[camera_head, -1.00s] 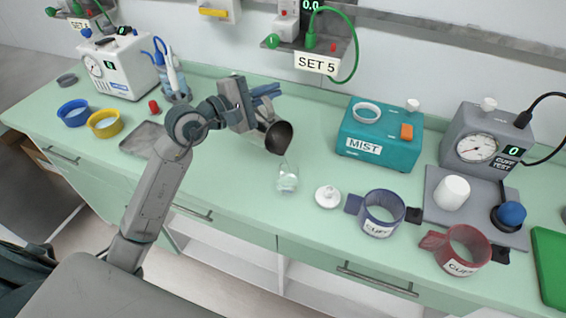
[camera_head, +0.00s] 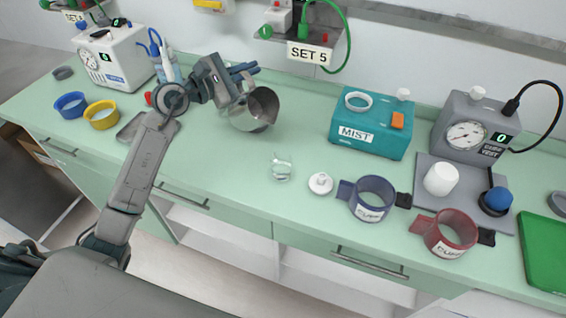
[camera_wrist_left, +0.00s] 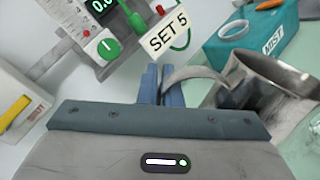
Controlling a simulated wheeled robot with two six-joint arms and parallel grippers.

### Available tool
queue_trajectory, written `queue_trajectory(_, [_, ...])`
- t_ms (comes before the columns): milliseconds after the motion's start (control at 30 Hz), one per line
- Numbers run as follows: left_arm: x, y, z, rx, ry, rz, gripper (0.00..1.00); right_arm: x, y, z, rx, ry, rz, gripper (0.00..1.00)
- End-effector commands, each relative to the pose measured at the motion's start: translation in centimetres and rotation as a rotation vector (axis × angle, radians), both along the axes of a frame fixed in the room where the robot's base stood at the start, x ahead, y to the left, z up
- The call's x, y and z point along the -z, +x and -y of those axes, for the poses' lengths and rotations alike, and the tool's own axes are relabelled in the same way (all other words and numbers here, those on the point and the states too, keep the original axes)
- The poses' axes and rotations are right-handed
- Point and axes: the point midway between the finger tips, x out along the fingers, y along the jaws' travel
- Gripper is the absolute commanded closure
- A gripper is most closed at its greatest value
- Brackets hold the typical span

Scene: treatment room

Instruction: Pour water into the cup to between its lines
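The metal jug (camera_head: 256,109) is in my left gripper (camera_head: 243,71), held above the counter, behind and left of the cup. It is nearly upright, tilted a little, with its mouth visible. In the left wrist view the blue fingers (camera_wrist_left: 163,86) are close together at the jug's handle, and the jug (camera_wrist_left: 270,75) is at the right. The clear cup (camera_head: 281,168) stands upright on the counter, apart from the jug. Something clear shows low in it; its lines and exact water level are too small to read. My right gripper is out of view.
A white lid-like disc (camera_head: 320,183) lies right of the cup. Beyond it stand a blue cuff (camera_head: 371,198) and a red cuff (camera_head: 448,233). The teal MIST box (camera_head: 371,130) is behind. A shallow tray (camera_head: 131,127) lies left. Counter around the cup's left is clear.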

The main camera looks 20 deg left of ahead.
Motion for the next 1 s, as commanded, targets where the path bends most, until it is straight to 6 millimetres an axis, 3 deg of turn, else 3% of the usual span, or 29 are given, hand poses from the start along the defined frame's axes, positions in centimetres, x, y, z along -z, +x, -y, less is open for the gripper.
queue_trajectory(267, [0.0, 0.1, -0.1, 0.001, -0.012, -0.005, 1.0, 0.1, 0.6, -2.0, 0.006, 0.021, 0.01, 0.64])
queue_trajectory(1000, [0.0, 0.1, -0.1, 0.001, -0.011, -0.005, 1.0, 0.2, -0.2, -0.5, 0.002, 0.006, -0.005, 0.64])
